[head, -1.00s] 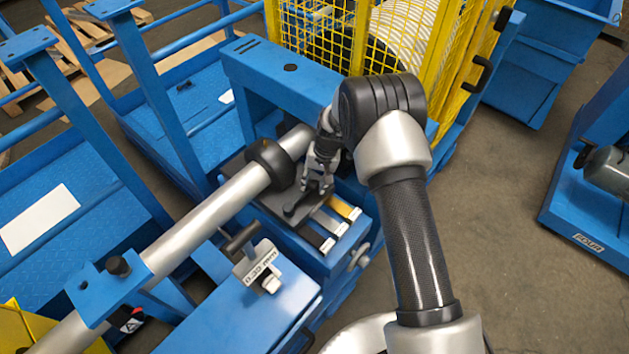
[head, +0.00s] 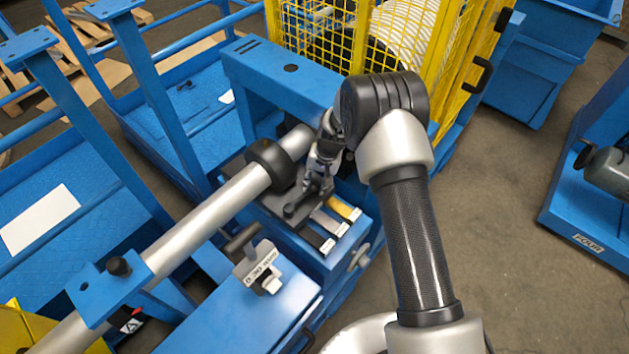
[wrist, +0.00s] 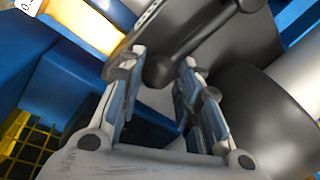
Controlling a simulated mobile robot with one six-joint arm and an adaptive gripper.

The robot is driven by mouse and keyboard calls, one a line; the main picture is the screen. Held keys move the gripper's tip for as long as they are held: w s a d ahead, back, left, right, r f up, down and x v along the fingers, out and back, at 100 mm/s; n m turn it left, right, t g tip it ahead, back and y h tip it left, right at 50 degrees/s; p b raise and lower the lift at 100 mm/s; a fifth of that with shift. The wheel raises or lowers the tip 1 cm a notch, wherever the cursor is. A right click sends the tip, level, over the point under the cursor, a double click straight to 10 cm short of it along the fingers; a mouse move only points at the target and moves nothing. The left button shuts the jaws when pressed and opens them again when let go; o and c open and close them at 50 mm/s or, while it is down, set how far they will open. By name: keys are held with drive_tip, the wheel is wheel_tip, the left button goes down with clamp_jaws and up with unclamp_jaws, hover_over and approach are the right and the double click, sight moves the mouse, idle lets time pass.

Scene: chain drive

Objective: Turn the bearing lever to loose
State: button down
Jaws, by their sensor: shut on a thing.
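The bearing lever is a dark grey arm. Its rounded end (head: 291,210) shows on the blue machine's top, beside the black bearing, in the head view. My gripper (head: 320,187) is low over the lever, its fingers pointing down. The lever's dark bar (wrist: 185,25) runs beyond the fingertips. Part of the lever is hidden behind the fingers in the head view.
A silver shaft (head: 215,218) with a black round bearing (head: 270,163) lies left of my gripper. Several labelled strips, one yellow (head: 343,208), lie in front of it. A small readout (head: 262,268) stands on the blue front plate. A yellow mesh guard (head: 318,30) stands behind.

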drive_tip(key=shift+s+d+m, duration=0.5)
drive_tip(key=shift+s, duration=0.1)
drive_tip(key=s+d+m, duration=0.1)
drive_tip(key=s+m, duration=0.1)
drive_tip(key=s+d+m+p, duration=0.1)
drive_tip(key=m, duration=0.1)
drive_tip(key=shift+s+d+t+p, duration=0.15)
drive_tip(key=shift+s+t+p, duration=0.15)
drive_tip(key=shift+s+t, duration=0.1)
drive_tip(key=s+m, duration=0.1)
drive_tip(key=m, duration=0.1)
drive_tip(key=s+m, duration=0.2)
drive_tip(key=s+m+h, duration=0.1)
drive_tip(key=s, duration=0.1)
drive_tip(key=shift+s+d+f+m+t+b, duration=0.1)
drive_tip(key=shift+s+d+m+t+b, duration=0.1)
drive_tip(key=shift+d+m+t+b, duration=0.15)
drive_tip(key=shift+s+a+m+h, duration=0.25)
drive_tip(key=shift+s+a+m, duration=0.2)
drive_tip(key=shift+s+m, duration=0.6)
drive_tip(key=shift+s+a+m+h, duration=0.2)
drive_tip(key=shift+s+a+m, duration=0.25)
drive_tip(key=shift+s+m, duration=0.65)
drive_tip(key=shift+s+a+m+h, duration=0.25)
drive_tip(key=shift+s+a+m, duration=0.2)
drive_tip(key=shift+s+m, duration=0.6)
drive_tip(key=shift+w, duration=0.15)
